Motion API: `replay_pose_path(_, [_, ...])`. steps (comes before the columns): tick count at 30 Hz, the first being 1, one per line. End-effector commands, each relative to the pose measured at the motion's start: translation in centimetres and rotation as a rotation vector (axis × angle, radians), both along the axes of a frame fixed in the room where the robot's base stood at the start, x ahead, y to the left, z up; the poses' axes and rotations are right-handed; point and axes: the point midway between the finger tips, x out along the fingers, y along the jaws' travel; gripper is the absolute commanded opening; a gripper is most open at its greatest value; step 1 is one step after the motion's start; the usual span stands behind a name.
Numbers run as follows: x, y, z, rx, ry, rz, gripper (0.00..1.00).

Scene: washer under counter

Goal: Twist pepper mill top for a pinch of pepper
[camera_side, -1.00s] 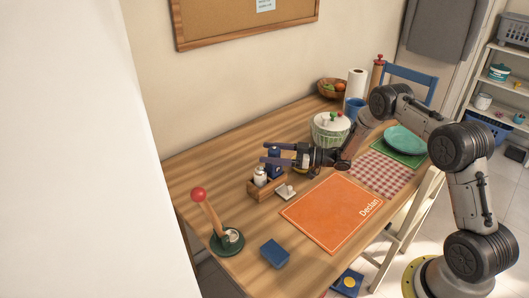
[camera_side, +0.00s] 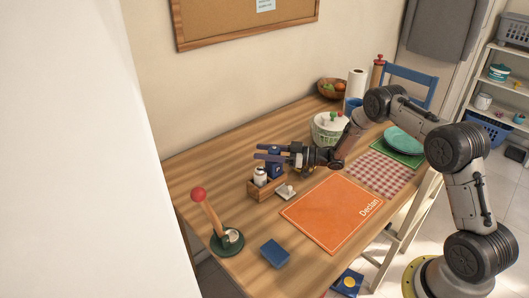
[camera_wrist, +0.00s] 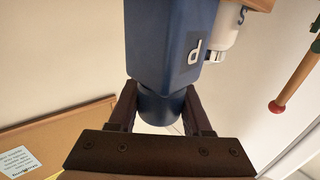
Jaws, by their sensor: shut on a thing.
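The pepper mill (camera_side: 275,165) is dark blue and stands upright in a small wooden caddy (camera_side: 267,191) on the table. My gripper (camera_side: 267,152) reaches in level from the right and is shut on the mill's top; the wrist view shows a finger (camera_wrist: 160,105) on each side. The fingers partly hide the mill's top in the side view.
A white salt shaker (camera_side: 260,177) stands beside the mill in the caddy. A small white dish (camera_side: 286,193) lies close by. A red-knobbed lever on a green base (camera_side: 228,243), a blue box (camera_side: 274,253) and a lidded green bowl (camera_side: 331,127) are nearby. An orange placemat (camera_side: 325,215) lies flat.

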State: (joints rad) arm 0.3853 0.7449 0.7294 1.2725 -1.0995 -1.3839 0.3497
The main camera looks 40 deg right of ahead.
Motion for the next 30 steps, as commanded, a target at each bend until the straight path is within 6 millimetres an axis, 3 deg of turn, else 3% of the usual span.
replay_pose_path(11, [0.1,-0.1,0.0,0.000,0.002,-0.077,0.00])
replay_pose_path(30, [0.5,-1.2,-0.1,-0.001,0.002,-0.464,0.00])
